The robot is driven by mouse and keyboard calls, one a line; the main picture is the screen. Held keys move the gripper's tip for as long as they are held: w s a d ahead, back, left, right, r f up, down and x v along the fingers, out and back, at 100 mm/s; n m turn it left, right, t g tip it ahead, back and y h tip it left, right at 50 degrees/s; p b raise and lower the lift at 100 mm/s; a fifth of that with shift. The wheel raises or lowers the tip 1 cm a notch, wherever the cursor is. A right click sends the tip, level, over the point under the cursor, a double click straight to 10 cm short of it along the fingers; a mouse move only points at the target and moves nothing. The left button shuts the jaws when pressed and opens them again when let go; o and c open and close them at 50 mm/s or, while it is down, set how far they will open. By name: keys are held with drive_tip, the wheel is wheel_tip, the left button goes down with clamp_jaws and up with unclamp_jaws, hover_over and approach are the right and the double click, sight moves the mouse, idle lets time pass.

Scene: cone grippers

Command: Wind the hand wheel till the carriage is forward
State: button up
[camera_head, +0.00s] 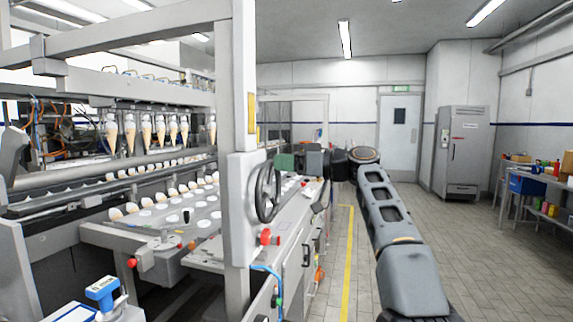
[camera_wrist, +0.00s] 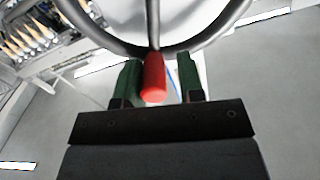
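The dark hand wheel (camera_head: 261,196) is on the side of the machine's grey post. Its rim (camera_wrist: 105,40) crosses the top of the wrist view, with a red handle (camera_wrist: 154,80) on it. My gripper (camera_head: 286,161) is beside the wheel in the head view, a green finger showing. In the wrist view my gripper (camera_wrist: 159,80) has its two green fingers apart, one on each side of the handle, with visible gaps. The handle is hidden in the head view. A row of cone grippers holding cones (camera_head: 158,130) hangs under a bar, apparently the carriage (camera_head: 140,86).
A conveyor plate with white holes (camera_head: 205,213) runs below the cones. A yellow floor line (camera_head: 348,250) runs beside the machine. The tiled floor to the right is free, up to a blue-crate bench (camera_head: 528,184) and a grey cabinet (camera_head: 462,150).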

drive_tip(key=shift+o, duration=1.1)
drive_tip(key=shift+w+d, duration=0.1)
drive_tip(key=shift+f, duration=0.1)
drive_tip(key=shift+d, duration=0.15)
drive_tip(key=shift+d, duration=0.35)
drive_tip(key=v, duration=1.3)
drive_tip(key=shift+b, duration=0.45)
drive_tip(key=shift+a, duration=0.1)
